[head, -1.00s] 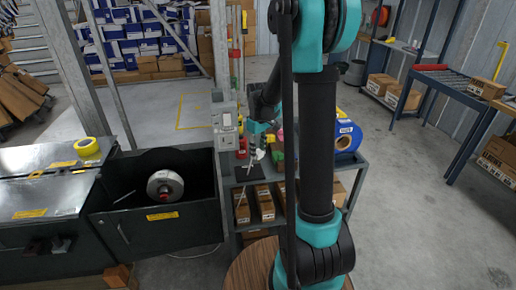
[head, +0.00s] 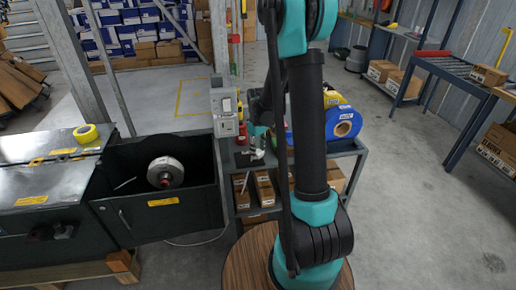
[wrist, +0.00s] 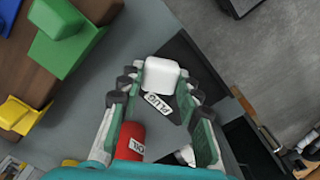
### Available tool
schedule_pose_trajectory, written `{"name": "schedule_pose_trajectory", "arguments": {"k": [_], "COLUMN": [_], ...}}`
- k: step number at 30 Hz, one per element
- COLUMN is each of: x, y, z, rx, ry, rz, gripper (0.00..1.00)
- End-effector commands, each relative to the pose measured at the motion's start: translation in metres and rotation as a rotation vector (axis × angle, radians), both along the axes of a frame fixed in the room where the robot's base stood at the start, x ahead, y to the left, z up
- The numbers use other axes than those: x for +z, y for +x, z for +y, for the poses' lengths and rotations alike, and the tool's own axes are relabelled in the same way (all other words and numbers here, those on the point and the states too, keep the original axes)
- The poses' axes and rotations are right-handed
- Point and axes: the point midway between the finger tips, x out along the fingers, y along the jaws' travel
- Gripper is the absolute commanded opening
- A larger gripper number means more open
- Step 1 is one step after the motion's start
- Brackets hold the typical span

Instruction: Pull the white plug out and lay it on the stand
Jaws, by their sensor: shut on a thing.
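The white plug (wrist: 161,76) sits between the fingertips of my gripper (wrist: 158,92) in the wrist view. The fingers are closed in on its sides, and a tag reading PLUG (wrist: 157,103) shows just below it. In the head view my gripper (head: 257,150) is low over the top of the grey stand (head: 346,147), at its left part, partly behind my arm. The plug is too small there to make out clearly. A dark mat (wrist: 180,50) lies on the stand under the plug. I cannot tell whether the plug touches it.
A red oil can (wrist: 130,140) stands beside my gripper. A grey switch box (head: 225,112) rises behind the stand. A blue roll (head: 338,122) occupies the stand's right part. An open dark bin (head: 120,215) is at left.

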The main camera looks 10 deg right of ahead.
Motion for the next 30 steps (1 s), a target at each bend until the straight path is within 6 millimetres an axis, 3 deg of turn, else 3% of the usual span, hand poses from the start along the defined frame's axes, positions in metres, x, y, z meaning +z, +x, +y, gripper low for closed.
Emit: {"name": "schedule_pose_trajectory", "arguments": {"k": [9, 10, 15, 25, 30], "x": [-0.001, -0.001, -0.001, 0.000, 0.014], "y": [0.000, 0.000, 0.000, 0.000, 0.000], "z": [0.000, 0.000, 0.000, 0.000, 0.000], "rx": [0.000, 0.000, 0.000, 0.000, 0.000], "ry": [0.000, 0.000, 0.000, 0.000, 0.000], "rz": [0.000, 0.000, 0.000, 0.000, 0.000], "gripper": [0.00, 0.36, 0.57, 0.57, 0.57]}}
